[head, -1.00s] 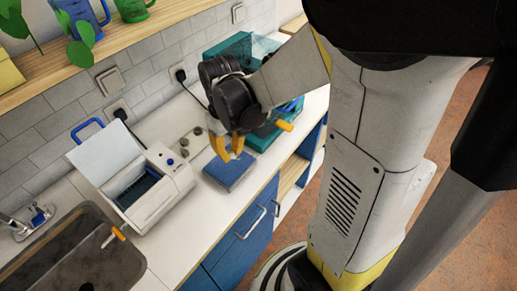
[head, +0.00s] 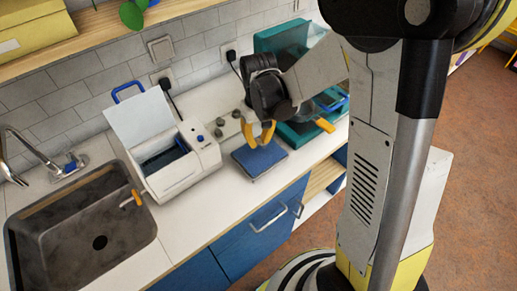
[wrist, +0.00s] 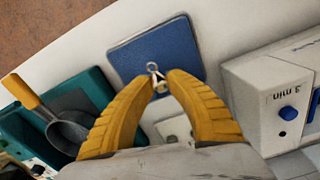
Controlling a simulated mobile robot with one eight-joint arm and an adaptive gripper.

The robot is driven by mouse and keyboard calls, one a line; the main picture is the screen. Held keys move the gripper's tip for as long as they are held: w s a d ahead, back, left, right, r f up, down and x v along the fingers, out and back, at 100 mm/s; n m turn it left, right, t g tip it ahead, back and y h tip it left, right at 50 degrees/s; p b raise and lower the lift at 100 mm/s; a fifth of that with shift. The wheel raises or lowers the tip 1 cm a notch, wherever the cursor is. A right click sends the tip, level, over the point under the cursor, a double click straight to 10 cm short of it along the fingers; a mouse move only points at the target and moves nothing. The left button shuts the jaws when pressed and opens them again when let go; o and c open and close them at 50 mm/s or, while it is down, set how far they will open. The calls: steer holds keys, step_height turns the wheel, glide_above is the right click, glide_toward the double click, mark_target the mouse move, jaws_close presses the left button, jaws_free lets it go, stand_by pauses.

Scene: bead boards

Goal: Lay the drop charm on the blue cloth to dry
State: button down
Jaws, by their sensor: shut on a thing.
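My gripper (head: 261,141) is shut on a small metallic charm with a ring at its end. In the wrist view the drop charm (wrist: 155,72) sits between the two yellow fingertips (wrist: 160,82). The head view is too coarse to show the charm. The blue cloth (head: 259,163) lies as a flat square on the white counter, close below the fingertips. In the wrist view the cloth (wrist: 150,45) is bare, and the charm's ring overlaps its near edge. I cannot tell how high the charm is above it.
A white machine marked "3 min" (wrist: 286,92) with an open lid stands left of the cloth in the head view (head: 182,175). A teal case (head: 290,45) and an orange-handled scoop (wrist: 65,128) are to the right. Small grey knobs are behind the cloth. A sink (head: 90,235) is far left.

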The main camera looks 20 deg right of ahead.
mark_target(259, 152)
steer(key=shift+f+b, duration=0.7)
steer(key=shift+f, duration=1.25)
steer(key=shift+f, duration=0.25)
steer(key=c, duration=1.3)
jaws_free()
steer(key=shift+r, duration=0.1)
steer(key=shift+r, duration=0.1)
